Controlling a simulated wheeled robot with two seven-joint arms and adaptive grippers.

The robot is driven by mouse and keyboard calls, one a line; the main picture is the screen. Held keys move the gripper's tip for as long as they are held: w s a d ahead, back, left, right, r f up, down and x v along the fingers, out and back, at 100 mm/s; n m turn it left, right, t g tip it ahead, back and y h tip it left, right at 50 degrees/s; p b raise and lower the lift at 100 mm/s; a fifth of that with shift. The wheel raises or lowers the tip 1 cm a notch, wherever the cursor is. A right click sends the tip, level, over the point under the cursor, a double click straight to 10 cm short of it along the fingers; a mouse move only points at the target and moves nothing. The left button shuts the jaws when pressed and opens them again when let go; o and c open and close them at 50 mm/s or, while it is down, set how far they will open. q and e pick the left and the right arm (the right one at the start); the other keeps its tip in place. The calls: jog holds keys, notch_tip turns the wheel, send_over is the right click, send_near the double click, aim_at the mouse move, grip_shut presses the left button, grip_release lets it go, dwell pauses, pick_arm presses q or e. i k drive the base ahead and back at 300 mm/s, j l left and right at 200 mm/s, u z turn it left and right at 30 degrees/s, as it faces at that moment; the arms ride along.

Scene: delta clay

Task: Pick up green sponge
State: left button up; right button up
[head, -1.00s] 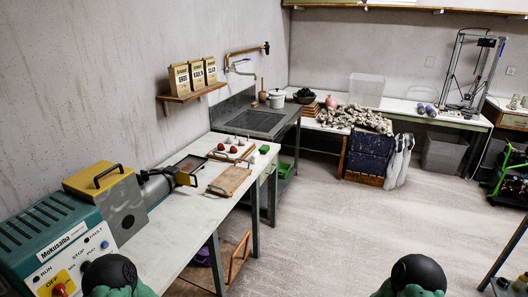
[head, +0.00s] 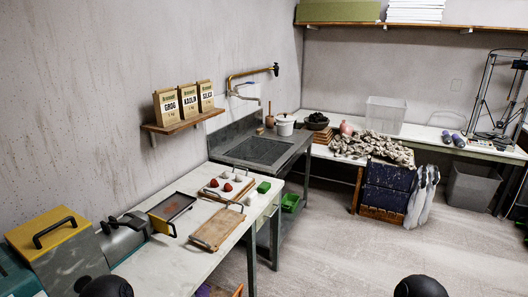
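A small green block that looks like the green sponge (head: 263,187) lies on the far right corner of the white worktable (head: 165,272), beside a tray holding red and pale lumps. It stands well ahead of me, out of reach of anything of mine in view. Only dark rounded parts of my two arms show at the bottom edge. Neither gripper is in view.
A wooden board (head: 217,229) and a dark tray (head: 173,207) lie on the worktable before the green block. A grey sink (head: 258,152) stands behind it. A green bin (head: 290,203) sits under the sink. The floor (head: 340,250) to the right is clear.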

aim_at(264, 187)
jog(key=i+l+u, duration=0.3)
jog(key=i+l, duration=1.2)
jog(key=i, duration=0.15)
